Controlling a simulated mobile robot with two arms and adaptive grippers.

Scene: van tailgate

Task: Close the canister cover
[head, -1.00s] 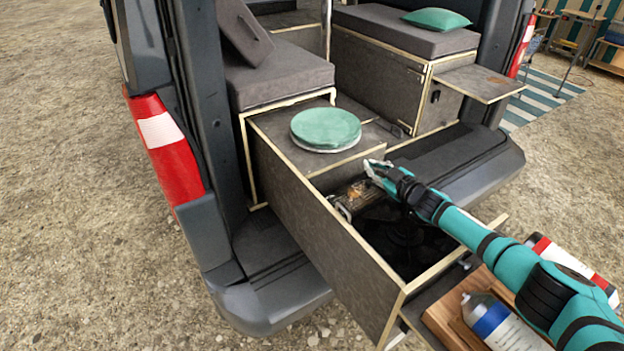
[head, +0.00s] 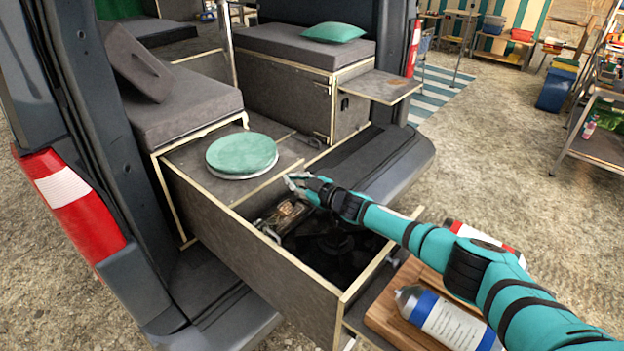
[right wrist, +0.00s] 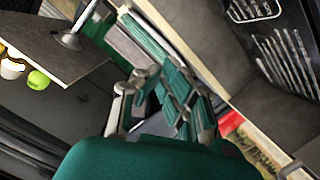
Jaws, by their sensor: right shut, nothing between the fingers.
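A silver canister with a blue band and white label (head: 447,322) lies on a wooden board at the lower right of the head view. A pulled-out drawer (head: 255,250) holds a dark stove-like unit (head: 335,245) and, behind it, a small open brownish recess (head: 288,212). I cannot clearly tell which part is the canister cover. My right gripper (head: 290,181) is shut and empty, above the drawer's back edge near that recess. Its fingers also show in the right wrist view (right wrist: 170,100). My left gripper is not in view.
A round green-topped thing (head: 242,153) sits on the box behind the drawer. A red and white package (head: 483,238) lies beside my right arm. The wooden board (head: 390,312) is beside the drawer's front. A fold-out shelf (head: 380,87) juts out at the back.

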